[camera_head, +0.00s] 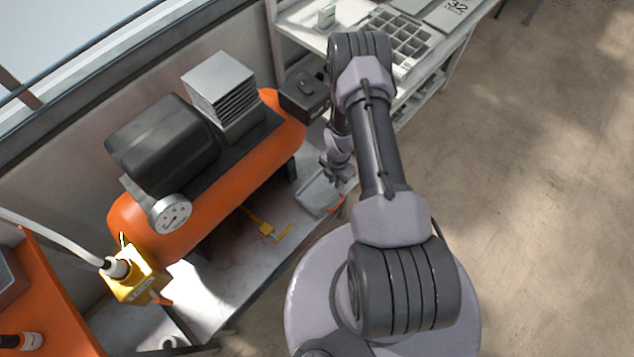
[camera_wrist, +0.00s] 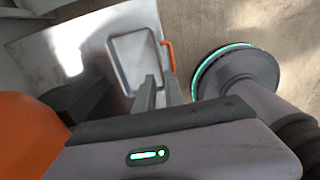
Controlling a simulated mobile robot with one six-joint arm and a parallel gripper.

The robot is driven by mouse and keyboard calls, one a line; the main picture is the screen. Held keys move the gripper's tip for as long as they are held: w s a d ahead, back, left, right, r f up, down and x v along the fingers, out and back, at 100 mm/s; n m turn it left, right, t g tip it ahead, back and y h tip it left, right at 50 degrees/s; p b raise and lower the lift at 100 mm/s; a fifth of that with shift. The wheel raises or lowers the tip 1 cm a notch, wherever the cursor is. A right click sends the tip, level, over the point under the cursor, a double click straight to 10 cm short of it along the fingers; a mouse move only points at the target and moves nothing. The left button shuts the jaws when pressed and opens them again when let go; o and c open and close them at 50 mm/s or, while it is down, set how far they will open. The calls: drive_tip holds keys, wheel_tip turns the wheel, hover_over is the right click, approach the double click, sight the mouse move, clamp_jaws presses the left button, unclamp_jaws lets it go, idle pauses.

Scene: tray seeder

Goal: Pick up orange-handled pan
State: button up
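The orange-handled pan is a shallow grey pan (camera_wrist: 129,48) lying on the metal bench shelf, with its orange handle (camera_wrist: 168,55) on the right side in the wrist view. In the head view the pan (camera_head: 314,196) lies below my arm, with the orange handle (camera_head: 337,206) at its lower right. My gripper (camera_wrist: 161,84) is above the pan's near right part in the wrist view, its two fingers apart with nothing between them. In the head view my gripper (camera_head: 338,180) is over the pan and hides part of it. I cannot tell the exact height gap.
An orange compressor tank (camera_head: 200,215) stands left of the pan. A white table with a cell tray (camera_head: 399,43) stands behind my arm. The floor to the right is clear.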

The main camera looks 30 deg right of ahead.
drive_tip(key=b, duration=0.3)
approach(331, 197)
drive_tip(key=shift+s+a+f, duration=0.1)
drive_tip(key=shift+s+f, duration=0.15)
drive_tip(key=shift+s, duration=0.8)
drive_tip(key=f+b, duration=0.1)
drive_tip(key=f, duration=0.2)
drive_tip(key=f+b, duration=0.1)
drive_tip(key=f, duration=0.1)
drive_tip(key=shift+w+a+f+b, duration=0.2)
drive_tip(key=shift+a+b, duration=0.15)
drive_tip(key=shift+r, duration=0.1)
clamp_jaws()
drive_tip(key=shift+r, duration=0.15)
